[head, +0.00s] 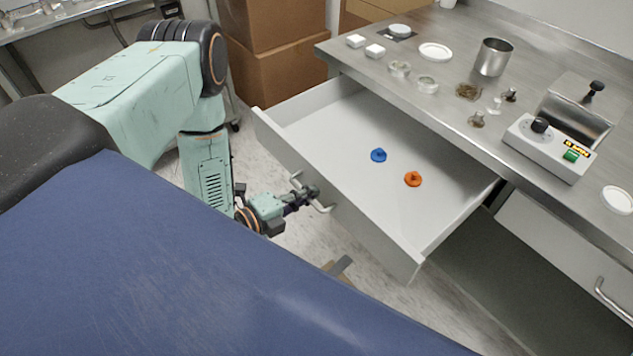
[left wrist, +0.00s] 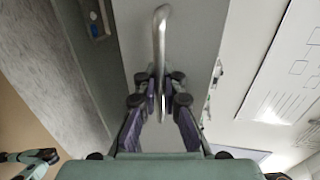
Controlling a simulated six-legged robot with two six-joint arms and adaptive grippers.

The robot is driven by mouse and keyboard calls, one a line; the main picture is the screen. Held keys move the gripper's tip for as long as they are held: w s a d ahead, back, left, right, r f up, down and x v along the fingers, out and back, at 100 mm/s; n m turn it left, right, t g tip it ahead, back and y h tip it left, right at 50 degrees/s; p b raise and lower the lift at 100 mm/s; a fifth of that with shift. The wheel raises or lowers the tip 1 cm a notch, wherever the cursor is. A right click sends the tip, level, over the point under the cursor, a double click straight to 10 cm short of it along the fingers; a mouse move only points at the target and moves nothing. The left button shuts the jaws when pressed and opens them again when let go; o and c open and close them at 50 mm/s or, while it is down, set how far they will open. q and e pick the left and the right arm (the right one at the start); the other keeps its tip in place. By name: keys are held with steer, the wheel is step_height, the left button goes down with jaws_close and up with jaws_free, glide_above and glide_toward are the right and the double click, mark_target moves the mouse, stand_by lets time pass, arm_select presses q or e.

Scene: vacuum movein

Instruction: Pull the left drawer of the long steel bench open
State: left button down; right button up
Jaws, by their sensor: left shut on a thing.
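The left drawer (head: 300,113) of the long steel bench (head: 460,68) is pulled well out, its inside open to view. A blue knob-like piece (head: 378,155) and an orange one (head: 413,179) lie on its floor. My left gripper (head: 309,192) is at the drawer's front, shut on the bar handle (head: 322,208). In the left wrist view the handle (left wrist: 161,50) runs between the two fingers (left wrist: 160,85). The middle of the handle is hidden by the fingers in the head view. My right gripper is not in view.
On the bench top stand a steel cup (head: 493,57), a white control box (head: 548,147), white dishes and small fittings. Another drawer (head: 560,240) to the right is shut. Cardboard boxes (head: 275,60) stand behind the open drawer. My blue body fills the lower left.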

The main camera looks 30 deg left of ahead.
arm_select(q)
steer(key=shift+s+a+r, duration=0.15)
steer(key=shift+s+r, duration=0.05)
steer(key=shift+s, duration=0.05)
steer(key=shift+w, duration=0.1)
steer(key=c, duration=1.8)
jaws_free()
steer(key=shift+f, duration=0.1)
steer(key=v, duration=1.2)
